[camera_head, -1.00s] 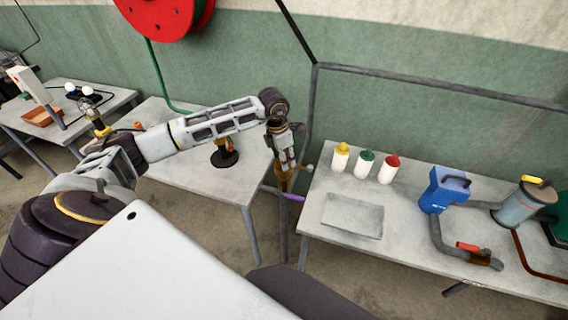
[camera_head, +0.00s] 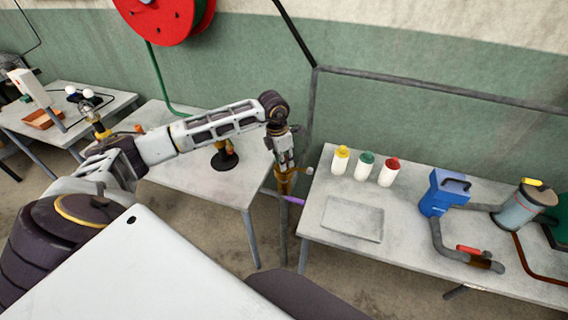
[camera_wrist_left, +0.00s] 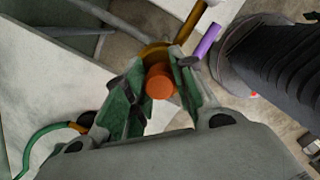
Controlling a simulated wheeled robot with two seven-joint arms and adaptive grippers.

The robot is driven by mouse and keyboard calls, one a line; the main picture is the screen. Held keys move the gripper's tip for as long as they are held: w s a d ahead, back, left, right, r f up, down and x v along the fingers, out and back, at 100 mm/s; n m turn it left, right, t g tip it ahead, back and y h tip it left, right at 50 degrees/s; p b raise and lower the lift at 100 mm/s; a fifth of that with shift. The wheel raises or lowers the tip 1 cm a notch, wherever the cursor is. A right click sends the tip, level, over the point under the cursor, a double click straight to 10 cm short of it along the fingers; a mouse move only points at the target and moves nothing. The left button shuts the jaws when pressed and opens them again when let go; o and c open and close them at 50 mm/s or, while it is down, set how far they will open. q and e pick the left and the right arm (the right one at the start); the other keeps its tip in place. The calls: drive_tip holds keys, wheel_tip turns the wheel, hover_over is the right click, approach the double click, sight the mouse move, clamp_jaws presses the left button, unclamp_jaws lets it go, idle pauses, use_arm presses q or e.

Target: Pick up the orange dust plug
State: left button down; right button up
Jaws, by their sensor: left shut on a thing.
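The orange dust plug (camera_wrist_left: 160,84) is a round orange cap in the middle of the left wrist view. It lies between the two green-grey fingers of my left gripper (camera_wrist_left: 155,92), which is shut on it. A brass-coloured fitting (camera_wrist_left: 155,54) shows right behind the plug; I cannot tell whether the plug still touches it. In the head view my left gripper (camera_head: 284,163) points down in the gap between two tables, and the plug cannot be made out there. My right gripper is not in view.
A purple handle (camera_head: 294,200) sits beside the brass fitting. The right table (camera_head: 400,228) holds several things, including three bottles, a flat grey plate (camera_head: 352,218) and a blue device (camera_head: 442,192). The middle table (camera_head: 195,182) has a dark-based stand (camera_head: 225,160).

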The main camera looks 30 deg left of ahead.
use_arm(q)
drive_tip(key=shift+w+r, duration=0.1)
drive_tip(key=shift+r, duration=0.4)
wheel_tip(320, 180, up, 7)
drive_tip(key=shift+f+b, duration=0.1)
drive_tip(key=shift+b, duration=0.6)
drive_tip(key=shift+r, duration=1.05)
